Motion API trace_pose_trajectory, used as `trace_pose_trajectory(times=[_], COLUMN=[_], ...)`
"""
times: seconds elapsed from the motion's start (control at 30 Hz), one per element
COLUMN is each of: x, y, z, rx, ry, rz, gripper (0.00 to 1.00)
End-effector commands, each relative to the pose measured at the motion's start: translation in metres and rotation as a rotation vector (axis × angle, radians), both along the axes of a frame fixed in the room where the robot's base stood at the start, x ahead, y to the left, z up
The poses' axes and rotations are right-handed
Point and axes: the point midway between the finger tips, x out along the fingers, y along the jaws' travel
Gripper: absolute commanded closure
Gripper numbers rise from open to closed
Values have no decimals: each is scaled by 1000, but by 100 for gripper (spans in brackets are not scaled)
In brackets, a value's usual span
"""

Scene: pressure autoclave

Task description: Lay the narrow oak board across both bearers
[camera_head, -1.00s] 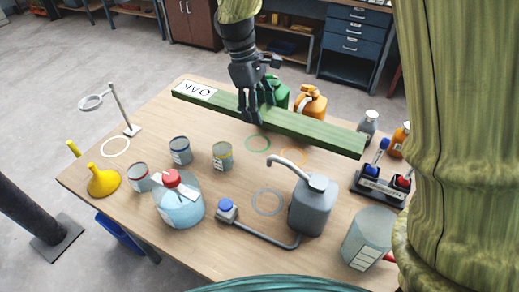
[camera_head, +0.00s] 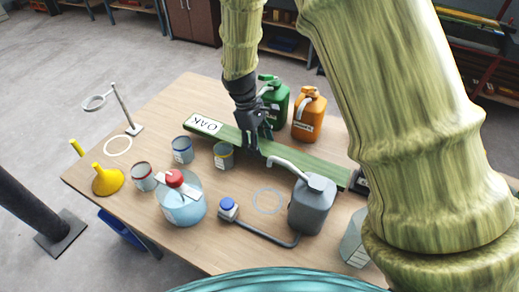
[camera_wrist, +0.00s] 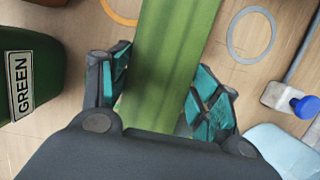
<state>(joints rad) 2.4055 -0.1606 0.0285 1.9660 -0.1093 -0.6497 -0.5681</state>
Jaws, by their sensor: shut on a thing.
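The narrow oak board (camera_head: 290,151) is a long green-grained plank with a white OAK label at its left end. It slants from upper left to lower right in the head view, low over the back of the table. It also shows in the wrist view (camera_wrist: 172,60), running lengthwise between the fingers. My gripper (camera_head: 252,148) is shut on it near the middle, with a teal-padded finger on each side in the wrist view (camera_wrist: 163,88). The bearers cannot be made out. Whether the board touches anything beneath is unclear.
A green can (camera_head: 275,103) and an orange can (camera_head: 308,117) stand behind the board. A grey spouted can (camera_head: 312,206), several small tins and a red-capped clear bottle (camera_head: 181,205) stand in front. A yellow funnel (camera_head: 107,181) is at left. My arm hides the right side.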

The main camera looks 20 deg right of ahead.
Motion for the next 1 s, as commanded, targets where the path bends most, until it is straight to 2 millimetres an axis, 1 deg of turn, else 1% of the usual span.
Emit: trace_pose_trajectory(times=[0.17,0.4,0.47,0.87,0.9,0.97,1.0], x=[0,0,0,0,0,0,0], y=[0,0,0,0,0,0,0], z=[-7,-30,-34,-39,-40,-39,-39], rx=[-1,-1,-1,-1,0,0,0], ry=[1,2,0,-1,0,0,0], rz=[0,1,0,0,0,0,0], gripper=[88,88,88,88,36,25,18])
